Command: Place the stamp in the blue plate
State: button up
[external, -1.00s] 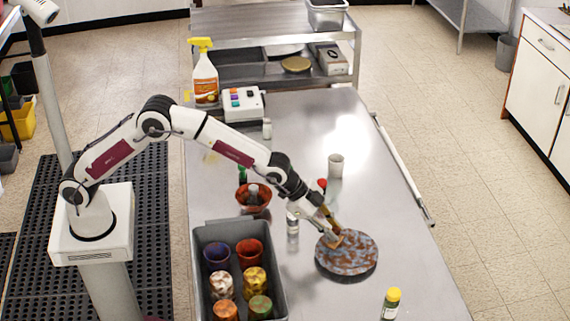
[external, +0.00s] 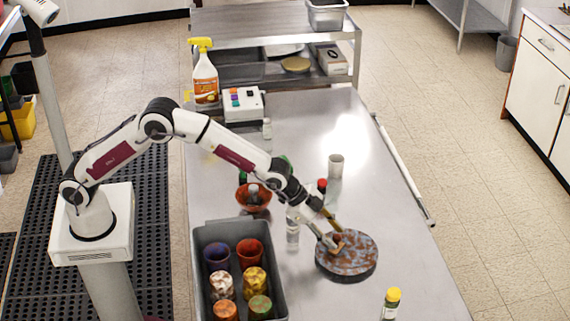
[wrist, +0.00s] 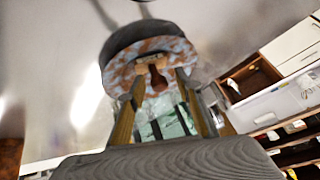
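The stamp has a dark red-brown handle and a pale base. It lies on the blue plate in the external view (external: 338,239) and in the wrist view (wrist: 157,78). The plate is a round, mottled blue-grey and rust plate (external: 352,263) on the steel table; it also shows in the wrist view (wrist: 118,76). My gripper (external: 330,231) is just above the plate. In the wrist view its two fingers (wrist: 160,82) are apart, on either side of the stamp handle, with gaps showing between.
A grey bin (external: 201,262) with several coloured cups stands left of the plate. A yellow-capped bottle (external: 391,304) is at the front.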

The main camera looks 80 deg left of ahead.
jog(key=shift+r, duration=0.15)
jog(key=shift+r, duration=0.2)
jog(key=shift+s+r, duration=0.25)
jog(key=shift+r, duration=0.15)
jog(key=v, duration=1.1)
jog(key=shift+a, duration=0.1)
dwell(0.6)
